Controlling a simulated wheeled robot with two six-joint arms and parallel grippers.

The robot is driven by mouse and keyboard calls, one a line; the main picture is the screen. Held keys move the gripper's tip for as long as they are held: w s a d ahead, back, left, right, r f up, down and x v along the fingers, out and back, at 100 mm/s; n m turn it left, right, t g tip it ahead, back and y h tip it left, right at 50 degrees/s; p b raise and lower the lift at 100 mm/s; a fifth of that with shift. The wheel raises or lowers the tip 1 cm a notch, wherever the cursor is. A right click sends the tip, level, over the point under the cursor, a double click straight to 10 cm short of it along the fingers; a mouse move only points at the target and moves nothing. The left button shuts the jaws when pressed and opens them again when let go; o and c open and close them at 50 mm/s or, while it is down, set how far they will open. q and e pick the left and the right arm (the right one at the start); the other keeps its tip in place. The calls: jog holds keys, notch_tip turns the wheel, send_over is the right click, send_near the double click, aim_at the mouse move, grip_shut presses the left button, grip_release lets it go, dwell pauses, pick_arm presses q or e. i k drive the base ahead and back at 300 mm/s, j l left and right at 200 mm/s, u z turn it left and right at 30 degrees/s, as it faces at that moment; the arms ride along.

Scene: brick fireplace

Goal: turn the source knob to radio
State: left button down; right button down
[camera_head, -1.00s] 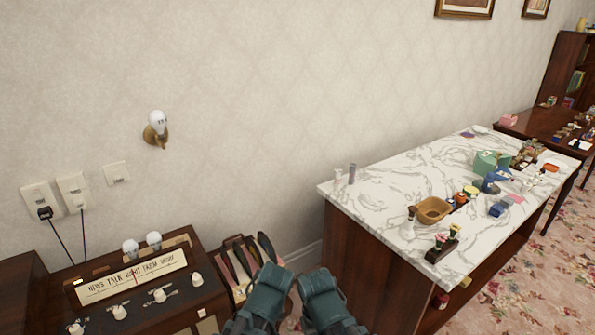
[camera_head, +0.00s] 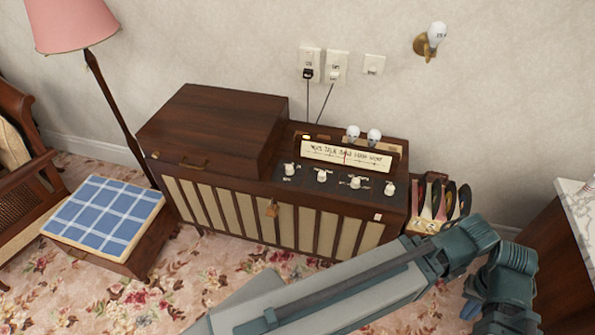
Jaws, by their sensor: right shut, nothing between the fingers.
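The radio console (camera_head: 285,215) is a dark wooden cabinet with a slatted front, in the middle of the head view. Its lit dial (camera_head: 345,154) has a red needle. Below the dial, several white knobs stand in a row: the leftmost knob (camera_head: 291,168), two middle ones, and the rightmost knob (camera_head: 389,188). Their labels are too small to read, so I cannot tell which is the source knob. My right gripper (camera_head: 472,307) is at the lower right, mostly hidden by my own wrist, shut and empty. It is apart from the knobs. My left gripper is out of view.
A rack of records (camera_head: 438,203) stands right of the console. A marble-topped counter (camera_head: 580,195) is at the right edge. A blue checked stool (camera_head: 105,215) and a pink lamp (camera_head: 70,22) are left. Two bulbs sit behind the dial. Wall sockets with cords are above.

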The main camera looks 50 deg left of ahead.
aim_at(322, 175)
jog(key=u, duration=1.9)
